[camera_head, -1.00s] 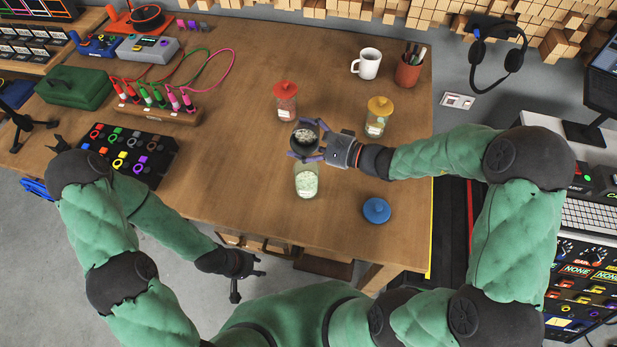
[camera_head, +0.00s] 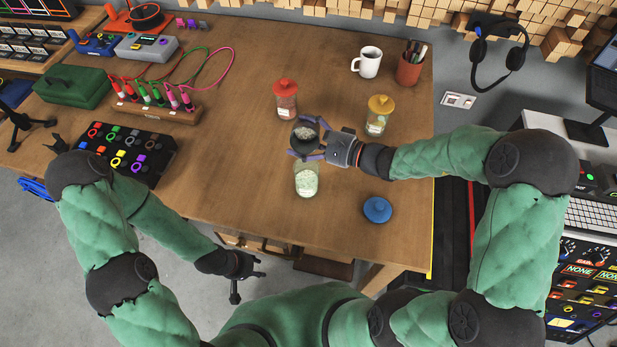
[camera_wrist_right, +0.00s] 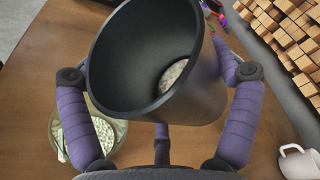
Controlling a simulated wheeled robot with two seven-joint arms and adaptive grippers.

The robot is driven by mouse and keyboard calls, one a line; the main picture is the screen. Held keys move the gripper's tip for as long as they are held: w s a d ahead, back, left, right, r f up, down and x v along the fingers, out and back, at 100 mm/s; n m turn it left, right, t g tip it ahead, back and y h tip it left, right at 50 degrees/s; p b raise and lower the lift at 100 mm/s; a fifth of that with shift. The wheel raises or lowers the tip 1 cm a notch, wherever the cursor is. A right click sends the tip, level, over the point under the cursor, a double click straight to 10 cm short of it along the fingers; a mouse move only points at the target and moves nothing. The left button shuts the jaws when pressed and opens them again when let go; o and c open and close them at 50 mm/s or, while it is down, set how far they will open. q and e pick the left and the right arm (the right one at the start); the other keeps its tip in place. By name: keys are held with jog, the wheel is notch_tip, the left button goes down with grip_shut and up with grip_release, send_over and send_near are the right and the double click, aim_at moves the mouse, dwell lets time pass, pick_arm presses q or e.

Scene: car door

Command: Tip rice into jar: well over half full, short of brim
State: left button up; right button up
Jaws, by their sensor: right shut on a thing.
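My right gripper (camera_head: 318,146) is shut around a dark cup (camera_head: 303,137), with its fingers on the cup's sides. In the right wrist view the cup (camera_wrist_right: 158,60) is tilted, with its mouth towards the upper left, and a small heap of white rice (camera_wrist_right: 176,76) lies inside it. The open glass jar (camera_head: 306,180) stands on the table just in front of the cup and holds white rice. Its rice level is hard to read from above. In the wrist view the jar (camera_wrist_right: 100,135) is partly hidden behind a finger. My left gripper (camera_head: 246,278) hangs low, empty, off the table's front edge.
A blue lid (camera_head: 377,210) lies right of the jar. A red-lidded jar (camera_head: 286,98) and a yellow-lidded jar (camera_head: 378,115) stand behind. A white mug (camera_head: 367,62) and pen cup (camera_head: 410,63) are farther back.

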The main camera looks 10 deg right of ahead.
jog(key=shift+n+b, duration=0.4)
jog(key=shift+b, duration=0.9)
dwell(1.1)
jog(key=shift+r, duration=0.1)
dwell(0.8)
jog(key=shift+r+p, duration=0.1)
jog(key=shift+p, duration=0.35)
jog(key=m+p, duration=0.1)
jog(key=p, duration=0.2)
jog(key=r+m+p, duration=0.1)
jog(key=p, duration=0.2)
jog(key=shift+m+g, duration=0.4)
jog(key=shift+m+p, duration=0.4)
jog(key=shift+p, duration=0.4)
